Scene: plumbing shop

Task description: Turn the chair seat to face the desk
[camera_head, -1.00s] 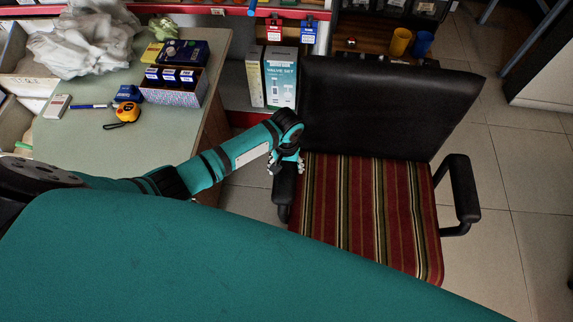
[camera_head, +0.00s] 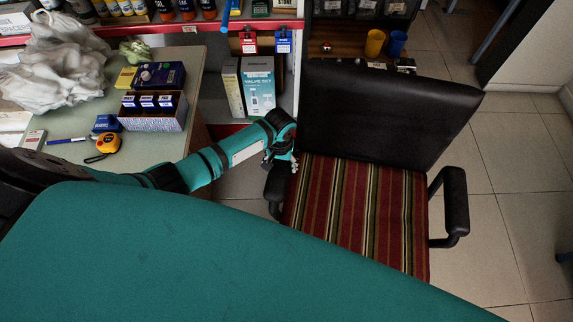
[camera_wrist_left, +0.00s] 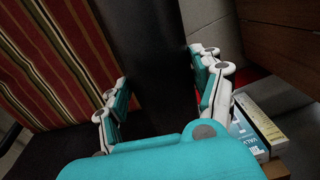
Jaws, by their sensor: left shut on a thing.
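The chair has a striped red, green and tan seat (camera_head: 365,210), a black backrest (camera_head: 385,115) and black armrests. Its seat also shows at the left of the left wrist view (camera_wrist_left: 55,60). My left gripper (camera_head: 280,160) is at the chair's left armrest (camera_head: 277,184). In the left wrist view my left gripper (camera_wrist_left: 160,95) has its fingers on both sides of the black armrest (camera_wrist_left: 150,45), shut on it. The right armrest (camera_head: 455,200) is free. The desk (camera_head: 165,145) stands left of the chair. My right gripper is not in view.
On the desk are a tape measure (camera_head: 104,146), a box of dark blue cartons (camera_head: 155,108) and plastic bags (camera_head: 60,65). A valve set box (camera_head: 258,85) stands on the shelf behind the chair. Tiled floor (camera_head: 510,140) at the right is clear.

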